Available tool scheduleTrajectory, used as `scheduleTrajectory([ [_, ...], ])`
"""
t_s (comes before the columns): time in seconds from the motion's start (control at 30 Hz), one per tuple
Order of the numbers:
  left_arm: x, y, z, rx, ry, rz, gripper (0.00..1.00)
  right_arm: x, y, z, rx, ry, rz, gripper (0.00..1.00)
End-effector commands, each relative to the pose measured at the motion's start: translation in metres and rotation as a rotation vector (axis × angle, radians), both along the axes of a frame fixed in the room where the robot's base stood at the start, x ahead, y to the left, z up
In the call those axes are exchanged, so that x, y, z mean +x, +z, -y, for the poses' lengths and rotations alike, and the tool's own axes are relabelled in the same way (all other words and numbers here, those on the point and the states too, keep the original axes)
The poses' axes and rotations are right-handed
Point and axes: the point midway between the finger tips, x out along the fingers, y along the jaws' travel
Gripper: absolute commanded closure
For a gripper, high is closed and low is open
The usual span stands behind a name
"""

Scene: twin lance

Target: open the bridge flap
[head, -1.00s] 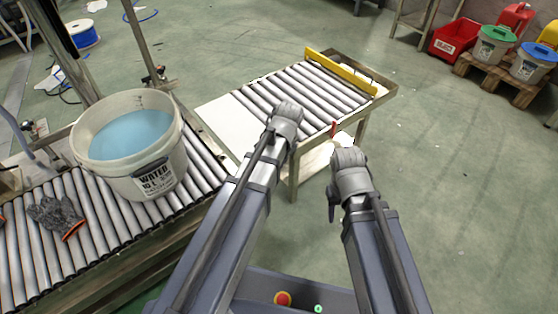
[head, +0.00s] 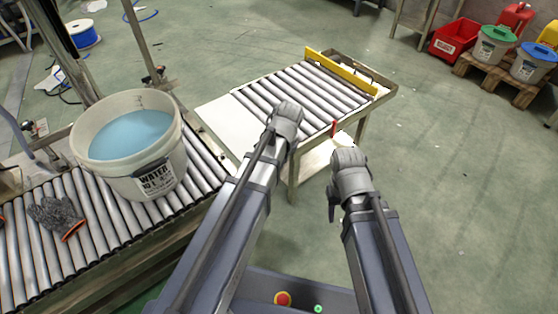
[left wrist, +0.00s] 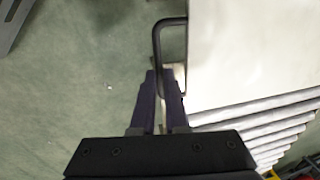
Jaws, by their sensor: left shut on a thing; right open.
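The bridge flap (head: 222,123) is a flat white plate at the left end of the roller cart, between it and the roller conveyor. It also shows in the left wrist view (left wrist: 250,50), with a dark bent handle (left wrist: 158,38) along its edge. My left gripper (left wrist: 164,76) is shut on the handle; in the head view my arm hides its fingers. My right gripper (head: 333,207) is mostly hidden behind its wrist, open and empty, in front of the cart and apart from it.
The roller cart (head: 292,170) has a yellow end bar (head: 342,72). A water bucket (head: 150,172) and a grey glove (head: 57,215) stand on the conveyor (head: 100,230) at left. The floor at right is clear up to a pallet with bins (head: 505,85).

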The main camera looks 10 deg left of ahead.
Motion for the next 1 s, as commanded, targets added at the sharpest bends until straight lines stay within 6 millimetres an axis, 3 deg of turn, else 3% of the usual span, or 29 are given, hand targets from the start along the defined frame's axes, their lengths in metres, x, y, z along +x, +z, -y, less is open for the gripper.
scheduleTrajectory([
  [0.5,0.014,0.022,0.009,0.192,-0.001,-0.245,1.0,0.0,0.012,0.0,0.0,0.0,-0.001,0.5],
  [0.87,0.011,0.024,0.008,0.208,-0.001,-0.264,1.0,0.0,0.012,0.0,0.0,0.0,-0.001,0.5],
  [0.9,0.011,0.024,0.008,0.208,-0.001,-0.264,0.84,0.0,0.012,0.0,0.0,0.0,-0.001,0.5],
  [1.0,0.011,0.024,0.008,0.208,-0.001,-0.264,0.73,0.0,0.012,0.0,0.0,0.0,-0.001,0.5],
])
